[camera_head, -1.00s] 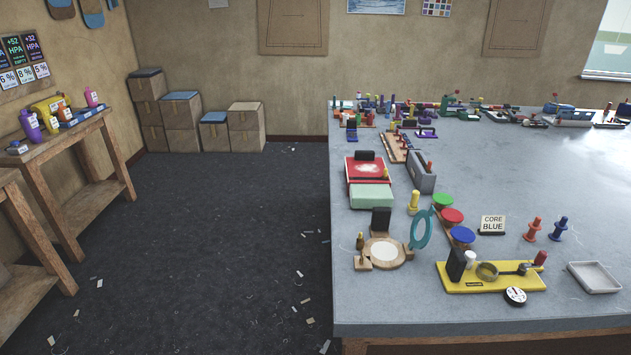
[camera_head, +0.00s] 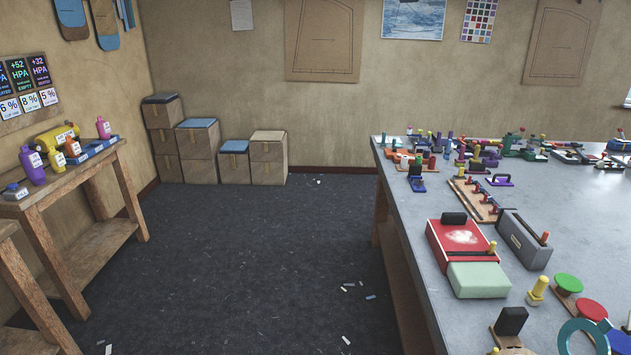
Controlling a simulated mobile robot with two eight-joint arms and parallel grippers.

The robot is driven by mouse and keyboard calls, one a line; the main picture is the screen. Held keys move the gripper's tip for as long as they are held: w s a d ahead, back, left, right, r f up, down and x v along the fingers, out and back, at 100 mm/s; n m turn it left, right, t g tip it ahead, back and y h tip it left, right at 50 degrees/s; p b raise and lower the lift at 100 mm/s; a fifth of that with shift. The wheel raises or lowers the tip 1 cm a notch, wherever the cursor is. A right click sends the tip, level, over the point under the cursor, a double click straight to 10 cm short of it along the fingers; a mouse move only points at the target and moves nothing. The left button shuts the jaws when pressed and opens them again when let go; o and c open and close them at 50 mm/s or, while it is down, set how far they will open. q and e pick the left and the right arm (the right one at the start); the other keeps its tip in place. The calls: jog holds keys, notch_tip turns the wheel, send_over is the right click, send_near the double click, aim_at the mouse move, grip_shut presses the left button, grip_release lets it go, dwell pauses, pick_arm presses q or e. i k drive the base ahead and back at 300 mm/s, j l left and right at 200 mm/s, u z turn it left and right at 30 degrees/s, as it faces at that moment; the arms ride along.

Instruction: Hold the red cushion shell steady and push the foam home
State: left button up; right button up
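The red cushion shell (camera_head: 463,243) lies on the grey table near its left edge, with a black block (camera_head: 454,218) standing at its far side. A pale green foam block (camera_head: 478,280) sits at the near side of the shell, partly outside it; how far it reaches inside is hidden. A small yellow peg (camera_head: 492,248) stands at the shell's right. Neither of my grippers is in view.
The grey table (camera_head: 415,210) carries a grey box (camera_head: 523,240), a yellow peg (camera_head: 537,290) and green and red round pads close by. A wooden bench (camera_head: 95,190) stands left, with stacked boxes (camera_head: 198,150) by the wall. The dark floor between is clear apart from scraps.

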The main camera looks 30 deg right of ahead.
aim_at(468, 279)
jog(key=i+z, duration=0.7)
jog(key=z, duration=0.2)
jog(key=i+j+z, duration=0.2)
jog(key=z, duration=0.2)
jog(key=i+j+z, duration=0.1)
jog(key=i+z, duration=0.2)
jog(key=z, duration=0.15)
jog(key=i+j+z, duration=0.2)
jog(key=z, duration=0.25)
jog(key=i+j+z, duration=0.3)
jog(key=z, duration=0.15)
jog(key=i+j+z, duration=0.2)
jog(key=j+z, duration=0.3)
jog(key=i+j+z, duration=0.15)
jog(key=j+z, duration=0.15)
jog(key=z, duration=0.15)
